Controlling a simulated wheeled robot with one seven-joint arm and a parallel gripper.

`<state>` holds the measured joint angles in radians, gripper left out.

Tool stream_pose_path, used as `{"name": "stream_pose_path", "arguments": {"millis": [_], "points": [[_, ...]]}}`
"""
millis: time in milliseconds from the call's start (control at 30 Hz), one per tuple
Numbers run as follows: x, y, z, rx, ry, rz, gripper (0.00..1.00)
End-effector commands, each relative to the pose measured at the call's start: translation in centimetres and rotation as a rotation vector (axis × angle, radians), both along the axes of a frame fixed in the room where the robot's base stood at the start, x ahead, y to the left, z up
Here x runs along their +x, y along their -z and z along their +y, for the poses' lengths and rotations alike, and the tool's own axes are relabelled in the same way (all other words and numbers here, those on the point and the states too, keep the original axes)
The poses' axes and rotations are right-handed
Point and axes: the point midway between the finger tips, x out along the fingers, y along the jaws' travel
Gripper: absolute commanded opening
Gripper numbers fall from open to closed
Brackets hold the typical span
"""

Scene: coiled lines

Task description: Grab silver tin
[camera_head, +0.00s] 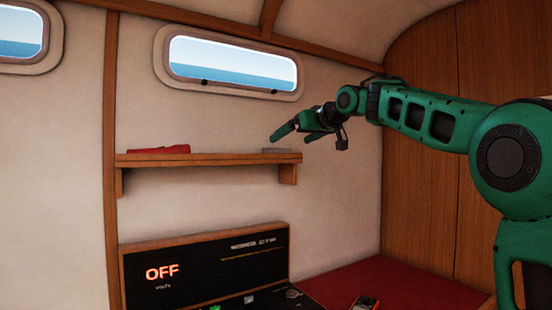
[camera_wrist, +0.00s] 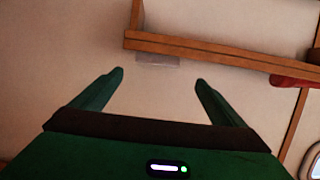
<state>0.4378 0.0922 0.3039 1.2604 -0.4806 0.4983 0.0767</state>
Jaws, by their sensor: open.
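The silver tin (camera_head: 276,151) is a small, flat, pale grey thing at the right end of the wooden shelf (camera_head: 215,159). In the wrist view the picture is turned over, and the tin (camera_wrist: 158,60) shows against the shelf edge (camera_wrist: 225,50), between and beyond the fingertips. My gripper (camera_head: 290,138) is open and empty, above the shelf's right end. In the wrist view its two green fingers (camera_wrist: 159,78) are spread wide, with the tin apart from them.
A red object (camera_head: 160,149) lies on the left part of the shelf and also shows in the wrist view (camera_wrist: 295,82). A window (camera_head: 232,68) is above. Below are a black panel reading OFF (camera_head: 205,268) and a red surface (camera_head: 390,285). The shelf's middle is clear.

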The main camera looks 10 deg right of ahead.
Motion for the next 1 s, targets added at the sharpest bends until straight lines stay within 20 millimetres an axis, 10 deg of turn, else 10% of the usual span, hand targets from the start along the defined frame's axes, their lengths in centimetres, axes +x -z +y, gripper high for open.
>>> {"name": "stream_pose_path", "arguments": {"millis": [1000], "points": [[9.6,2.9,2.6,-0.001,-0.002,0.001,0.94]]}}
